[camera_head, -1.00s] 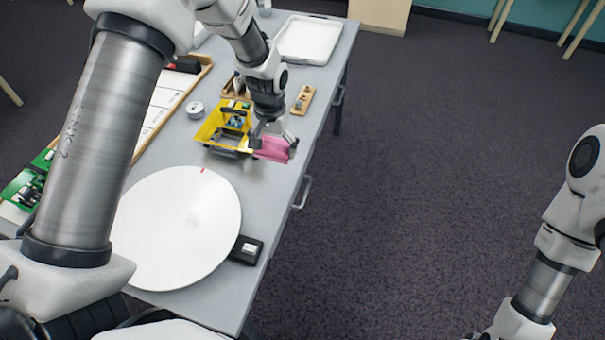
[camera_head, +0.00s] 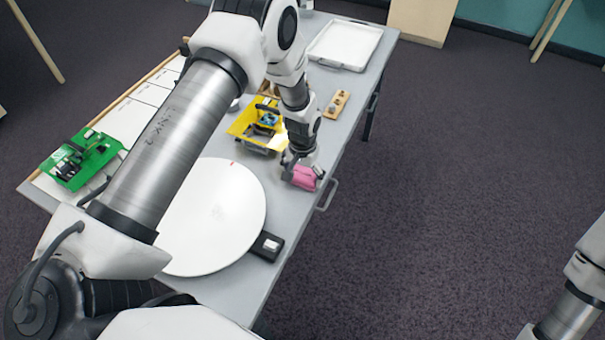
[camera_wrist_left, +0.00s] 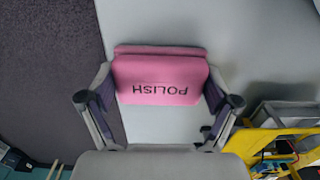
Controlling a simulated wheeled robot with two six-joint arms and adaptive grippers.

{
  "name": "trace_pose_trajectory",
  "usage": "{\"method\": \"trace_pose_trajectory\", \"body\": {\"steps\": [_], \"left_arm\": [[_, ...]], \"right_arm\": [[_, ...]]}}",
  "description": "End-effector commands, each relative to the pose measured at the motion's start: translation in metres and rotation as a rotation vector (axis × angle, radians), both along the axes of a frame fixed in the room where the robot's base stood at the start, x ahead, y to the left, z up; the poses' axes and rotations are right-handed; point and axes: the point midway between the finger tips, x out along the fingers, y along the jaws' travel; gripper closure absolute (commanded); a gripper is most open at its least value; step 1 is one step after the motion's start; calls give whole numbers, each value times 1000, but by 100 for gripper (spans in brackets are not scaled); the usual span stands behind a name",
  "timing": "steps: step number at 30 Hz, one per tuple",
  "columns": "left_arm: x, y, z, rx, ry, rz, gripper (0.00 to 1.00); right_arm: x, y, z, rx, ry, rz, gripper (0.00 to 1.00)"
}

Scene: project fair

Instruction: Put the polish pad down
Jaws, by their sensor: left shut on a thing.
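The polish pad is a pink block; the left wrist view shows the polish pad (camera_wrist_left: 160,80) with the word POLISH on its face, between the two fingers. In the head view the polish pad (camera_head: 304,178) is at the right edge of the grey table (camera_head: 290,222). My left gripper (camera_head: 300,168) is shut on the pad, and its fingers also show in the left wrist view (camera_wrist_left: 160,92). Whether the pad touches the table I cannot tell. My right arm is at the lower right of the head view; its gripper is out of view.
A yellow tray (camera_head: 240,128) with parts stands left of the pad. A white round disc (camera_head: 215,220) and a small black box (camera_head: 267,246) lie nearer me. A wooden block (camera_head: 338,103) and white tray (camera_head: 345,28) are farther back. Bare tabletop lies around the pad.

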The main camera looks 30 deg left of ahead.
Motion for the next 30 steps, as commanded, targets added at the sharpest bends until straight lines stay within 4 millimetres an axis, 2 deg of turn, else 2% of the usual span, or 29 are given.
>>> {"method": "trace_pose_trajectory", "body": {"steps": [1,2,3,12,16,20,27,30], "left_arm": [[0,0,-3,0,0,0,44],[0,0,-2,0,0,0,4],[0,0,-2,0,0,0,0],[0,0,-1,0,0,0,0],[0,0,7,0,-1,0,0],[1,0,32,0,-4,1,0],[1,0,94,0,-4,0,0],[0,0,111,0,-2,0,0]], "right_arm": [[0,0,-2,0,0,0,60],[0,0,-2,0,0,0,60],[0,0,-1,0,0,0,60],[0,0,-1,0,0,0,60],[0,0,-1,0,0,0,60],[0,0,-7,0,0,0,60],[0,0,-17,0,0,0,60],[0,0,-18,0,0,0,60]]}}
